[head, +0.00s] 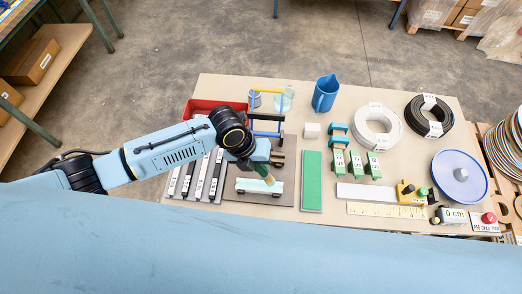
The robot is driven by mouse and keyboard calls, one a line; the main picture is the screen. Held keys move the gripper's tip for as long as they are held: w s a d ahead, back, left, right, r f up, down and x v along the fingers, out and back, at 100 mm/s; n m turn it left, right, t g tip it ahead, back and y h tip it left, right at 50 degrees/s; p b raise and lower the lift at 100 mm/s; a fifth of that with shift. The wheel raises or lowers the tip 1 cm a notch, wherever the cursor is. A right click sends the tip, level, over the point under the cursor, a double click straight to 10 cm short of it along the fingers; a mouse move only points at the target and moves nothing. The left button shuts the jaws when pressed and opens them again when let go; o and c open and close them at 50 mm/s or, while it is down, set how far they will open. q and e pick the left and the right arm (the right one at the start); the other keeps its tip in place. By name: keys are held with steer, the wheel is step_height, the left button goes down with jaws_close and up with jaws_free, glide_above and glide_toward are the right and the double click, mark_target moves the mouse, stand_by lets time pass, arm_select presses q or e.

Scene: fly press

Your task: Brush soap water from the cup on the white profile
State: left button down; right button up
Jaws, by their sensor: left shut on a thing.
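My left gripper (264,170) is shut on a small brush (269,180), mostly hidden by the gripper and pointing down. Its lower end is at or just above a short pale white-green piece (250,187) on the dark board; I cannot tell if they touch. Long labelled profiles, white and black, lie side by side at the left, with a white one (176,179) at the outer edge. A clear greenish cup (285,99) stands at the back of the table, apart from the gripper. My right gripper is not in view.
A red bin (207,107) and a grey can (254,101) stand at the back left.

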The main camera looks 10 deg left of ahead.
arm_select(q)
step_height(320, 180, up, 3)
steer(key=shift+f+p, duration=0.15)
steer(key=shift+p, duration=0.75)
steer(key=shift+w+r, duration=0.1)
steer(key=shift+r, duration=0.85)
